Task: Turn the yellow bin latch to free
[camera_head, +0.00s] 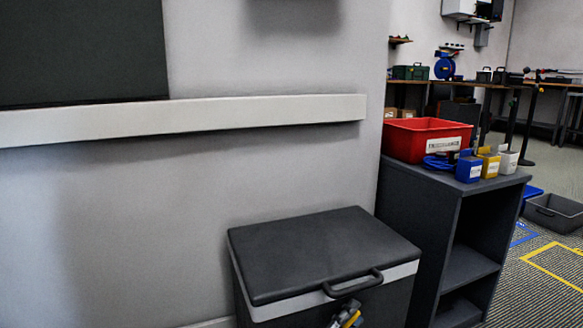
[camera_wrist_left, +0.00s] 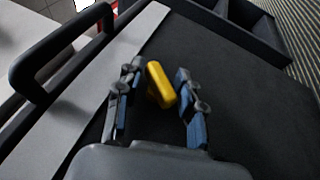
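The bin (camera_head: 320,255) stands against the wall at the bottom centre of the head view, its dark lid shut, with a black handle (camera_head: 352,284) at the front edge. The yellow latch (camera_wrist_left: 160,85) is on the bin's dark front, and a bit of it shows in the head view (camera_head: 353,320). My left gripper (camera_wrist_left: 158,72) is open, one blue-padded finger on each side of the latch, with a visible gap on both sides. In the head view only part of my left gripper (camera_head: 344,312) shows at the bottom edge. My right gripper is not in view.
The handle also shows in the left wrist view (camera_wrist_left: 60,62), beside my gripper. A dark shelf unit (camera_head: 455,195) stands right of the bin, holding a red bin (camera_head: 425,138) and small blue, yellow and white boxes. A white rail (camera_head: 190,117) crosses the wall.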

